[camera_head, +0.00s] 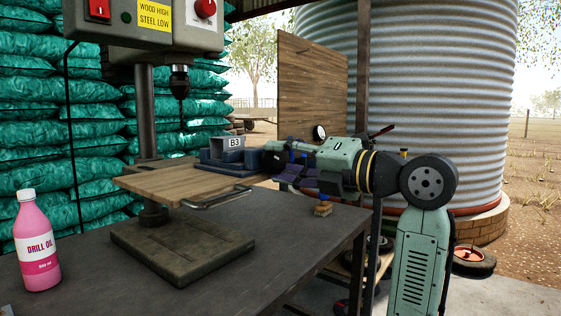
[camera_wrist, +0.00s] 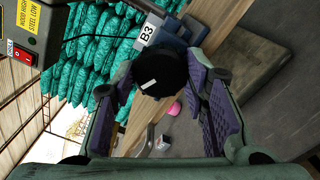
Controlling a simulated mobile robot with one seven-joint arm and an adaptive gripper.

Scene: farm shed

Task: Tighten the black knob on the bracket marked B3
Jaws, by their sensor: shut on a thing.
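My gripper (camera_head: 272,160) reaches in from the right at the bracket's right end. In the wrist view its purple-padded fingers lie on either side of the knob, shut on it. The knob's far side is hidden, and its turn angle cannot be told.
The drill chuck (camera_head: 180,82) hangs above the wooden board (camera_head: 165,183), left of the bracket. A pink drill oil bottle (camera_head: 38,243) stands on the dark bench (camera_head: 270,265) at left. A small brush (camera_head: 322,208) stands below my arm. The bench front is clear.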

